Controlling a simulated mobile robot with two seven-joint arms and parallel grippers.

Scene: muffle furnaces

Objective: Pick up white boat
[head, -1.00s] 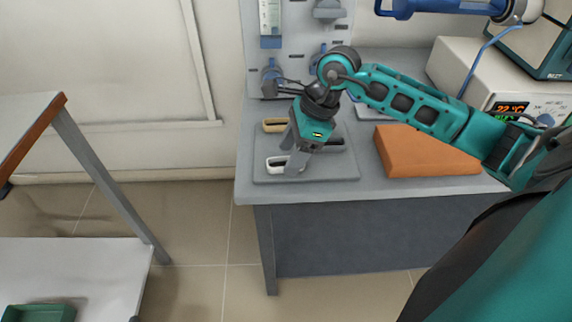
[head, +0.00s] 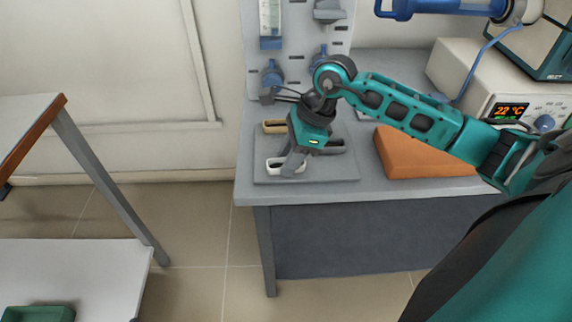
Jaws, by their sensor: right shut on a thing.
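The white boat (head: 273,165) is a small white-rimmed dish with a dark inside, on the front left of a grey tray (head: 330,172) on the bench. My right gripper (head: 290,166) points down at it, with its fingers shut on the boat's right part and hiding some of it. A tan boat (head: 273,127) sits behind it on the tray. A dark boat (head: 335,147) lies to the right, partly hidden by my gripper. My left gripper is out of view.
An orange block (head: 420,155) lies on the bench right of the tray. A furnace controller (head: 500,95) reading 22 °C stands behind it. A pegboard (head: 290,60) with blue-grey fittings rises at the back. A shelf (head: 70,270) with a green tray stands left.

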